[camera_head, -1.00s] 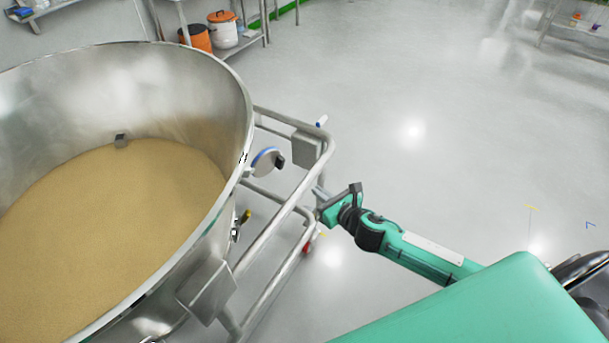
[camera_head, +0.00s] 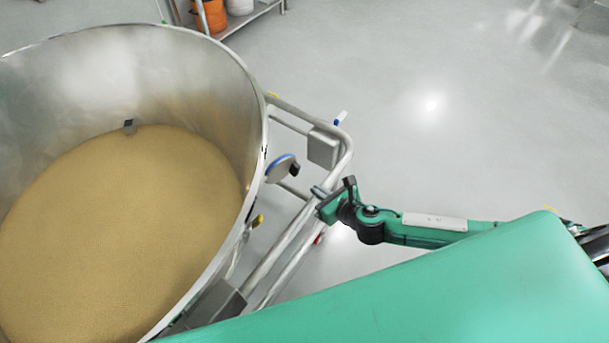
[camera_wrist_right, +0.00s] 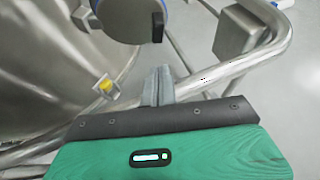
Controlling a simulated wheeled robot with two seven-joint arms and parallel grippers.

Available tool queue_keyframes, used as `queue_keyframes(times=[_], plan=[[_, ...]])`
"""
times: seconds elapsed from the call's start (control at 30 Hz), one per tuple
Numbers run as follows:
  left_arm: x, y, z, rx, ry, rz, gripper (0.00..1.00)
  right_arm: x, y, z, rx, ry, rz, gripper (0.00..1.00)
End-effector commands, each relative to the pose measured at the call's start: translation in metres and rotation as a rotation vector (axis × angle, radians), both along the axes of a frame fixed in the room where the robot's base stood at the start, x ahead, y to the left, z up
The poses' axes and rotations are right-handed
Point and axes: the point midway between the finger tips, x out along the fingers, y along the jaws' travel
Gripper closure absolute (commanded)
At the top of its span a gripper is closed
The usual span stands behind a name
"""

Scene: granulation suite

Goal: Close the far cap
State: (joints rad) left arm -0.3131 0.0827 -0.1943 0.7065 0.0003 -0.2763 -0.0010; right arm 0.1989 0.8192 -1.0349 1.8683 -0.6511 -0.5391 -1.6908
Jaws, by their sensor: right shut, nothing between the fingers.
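The far cap (camera_head: 281,169) is a round steel disc with a blue rim and a dark tab, standing out from the outer wall of the big steel bowl. It also shows at the top of the right wrist view (camera_wrist_right: 125,16), its dark tab pointing down. My right gripper (camera_head: 318,192) is beside the bowl's tubular frame, a little right of and below the cap in the head view. In the wrist view its fingers (camera_wrist_right: 159,85) are together, empty, and apart from the cap. My left gripper is not in view.
The steel bowl (camera_head: 258,88) holds tan powder. The tube frame (camera_head: 345,160) with grey boxes (camera_head: 322,147) surrounds the cap area. A yellow-handled fitting (camera_head: 257,221) sits lower on the bowl. Open floor (camera_head: 450,130) lies to the right; a rack with an orange bucket (camera_head: 211,15) stands behind.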

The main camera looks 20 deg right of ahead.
Motion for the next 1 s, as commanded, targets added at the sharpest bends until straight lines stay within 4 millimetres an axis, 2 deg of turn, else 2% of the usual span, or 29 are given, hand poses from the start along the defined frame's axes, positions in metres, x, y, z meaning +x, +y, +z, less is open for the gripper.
queue_keyframes(times=[0.13, 0.2, 0.4, 0.63, 1.0], plan=[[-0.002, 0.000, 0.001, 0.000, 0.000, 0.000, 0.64, 0.025, 0.011, -0.011, 0.001, -0.001, 0.000, 1.00], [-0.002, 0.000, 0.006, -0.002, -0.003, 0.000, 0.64, 0.037, 0.015, -0.006, 0.000, -0.003, -0.001, 1.00], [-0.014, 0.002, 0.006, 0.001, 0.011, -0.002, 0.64, 0.055, 0.023, -0.006, 0.000, 0.000, 0.001, 1.00], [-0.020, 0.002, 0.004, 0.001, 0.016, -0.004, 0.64, 0.060, 0.024, -0.006, 0.000, 0.001, 0.001, 1.00], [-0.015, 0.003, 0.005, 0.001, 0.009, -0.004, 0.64, 0.061, 0.027, -0.006, -0.001, -0.004, 0.008, 1.00]])
